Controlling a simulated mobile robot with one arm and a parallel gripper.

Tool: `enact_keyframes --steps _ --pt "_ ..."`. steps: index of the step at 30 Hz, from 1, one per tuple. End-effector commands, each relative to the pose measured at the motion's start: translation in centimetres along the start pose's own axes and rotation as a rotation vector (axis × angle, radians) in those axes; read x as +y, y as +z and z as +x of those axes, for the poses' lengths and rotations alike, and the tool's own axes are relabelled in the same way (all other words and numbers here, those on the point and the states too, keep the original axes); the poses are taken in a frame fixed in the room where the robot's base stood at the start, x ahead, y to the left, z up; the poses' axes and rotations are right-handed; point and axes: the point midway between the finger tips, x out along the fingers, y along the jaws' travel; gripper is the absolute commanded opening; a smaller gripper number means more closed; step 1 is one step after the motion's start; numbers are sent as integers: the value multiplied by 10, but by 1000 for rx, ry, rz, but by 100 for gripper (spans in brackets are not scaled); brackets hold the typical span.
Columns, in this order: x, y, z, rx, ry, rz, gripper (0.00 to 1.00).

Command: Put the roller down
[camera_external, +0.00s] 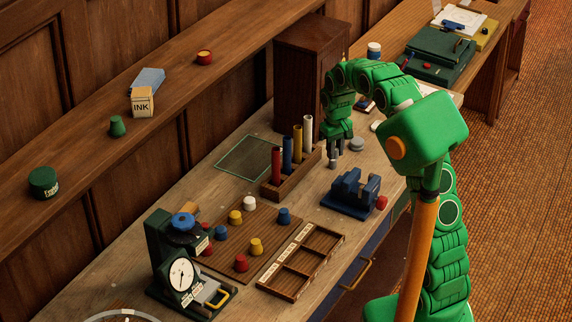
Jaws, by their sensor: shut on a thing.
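My green arm reaches over the far part of the long wooden workbench (120,270). My gripper (336,153) points down just right of the rack of coloured tubes. It is shut on the roller (333,161), of which only a small grey part shows below the fingers. The rest of the roller is hidden by the fingers. I cannot tell whether it touches the bench top.
A wooden rack (285,187) holds red, blue, yellow and white tubes. A grey round piece (357,144) lies right of my gripper. A dark blue block fixture (351,194) stands nearer. A green-outlined rectangle (249,158) on the bench is empty. A wooden cabinet (305,75) stands behind.

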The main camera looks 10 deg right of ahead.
Motion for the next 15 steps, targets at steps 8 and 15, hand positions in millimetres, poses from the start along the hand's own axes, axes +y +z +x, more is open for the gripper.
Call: enact_keyframes --steps 8,15 --pt "-87 25 -13 0 0 -224 0" --pt "-153 55 -22 2 1 -414 0"
